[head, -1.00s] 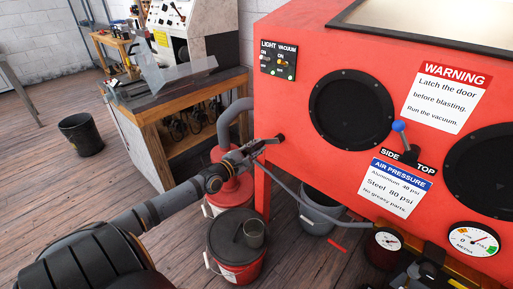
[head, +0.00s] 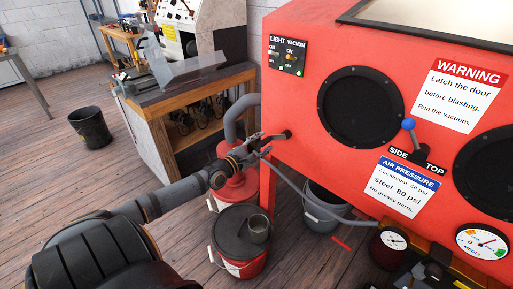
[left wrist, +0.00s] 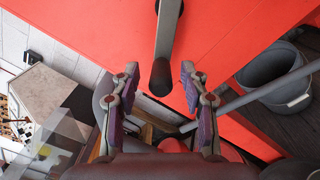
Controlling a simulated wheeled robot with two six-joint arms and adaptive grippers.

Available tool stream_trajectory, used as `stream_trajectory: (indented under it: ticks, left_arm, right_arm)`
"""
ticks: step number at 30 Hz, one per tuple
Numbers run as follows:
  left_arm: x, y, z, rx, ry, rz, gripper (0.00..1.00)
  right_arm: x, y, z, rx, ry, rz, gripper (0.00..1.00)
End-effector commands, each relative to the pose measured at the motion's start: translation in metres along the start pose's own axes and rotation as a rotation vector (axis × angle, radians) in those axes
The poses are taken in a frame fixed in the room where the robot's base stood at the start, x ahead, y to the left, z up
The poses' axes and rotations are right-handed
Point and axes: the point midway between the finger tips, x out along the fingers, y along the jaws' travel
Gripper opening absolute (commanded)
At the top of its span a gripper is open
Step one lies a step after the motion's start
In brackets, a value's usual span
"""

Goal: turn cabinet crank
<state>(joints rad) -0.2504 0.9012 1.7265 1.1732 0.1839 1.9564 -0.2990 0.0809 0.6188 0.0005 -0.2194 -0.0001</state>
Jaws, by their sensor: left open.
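The red cabinet (head: 300,100) fills the right of the head view. A crank (head: 287,134) with a dark end shows at its lower left edge. In the left wrist view the crank (left wrist: 166,40) is a grey bar coming down from the top and ending in a dark round handle. My left gripper (head: 262,143) is open beside the crank. In the left wrist view my left gripper (left wrist: 160,72) has one finger on each side of the handle, with gaps on both sides. Whether the handle lies at fingertip depth is unclear. My right gripper is not in view.
A blue-knobbed lever (head: 409,125) and round black ports (head: 360,108) are on the cabinet front. A workbench (head: 185,95) stands behind. Floor at left is clear around a black bin (head: 88,130).

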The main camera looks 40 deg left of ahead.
Motion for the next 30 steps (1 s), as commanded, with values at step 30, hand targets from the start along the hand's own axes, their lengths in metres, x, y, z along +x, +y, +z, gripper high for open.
stream_trajectory:
  ticks: [30]
  left_arm:
    - [-0.067, -0.001, -0.001, -0.001, 0.005, 0.0, 0.45]
  right_arm:
    - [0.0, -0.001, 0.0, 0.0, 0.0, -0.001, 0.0]
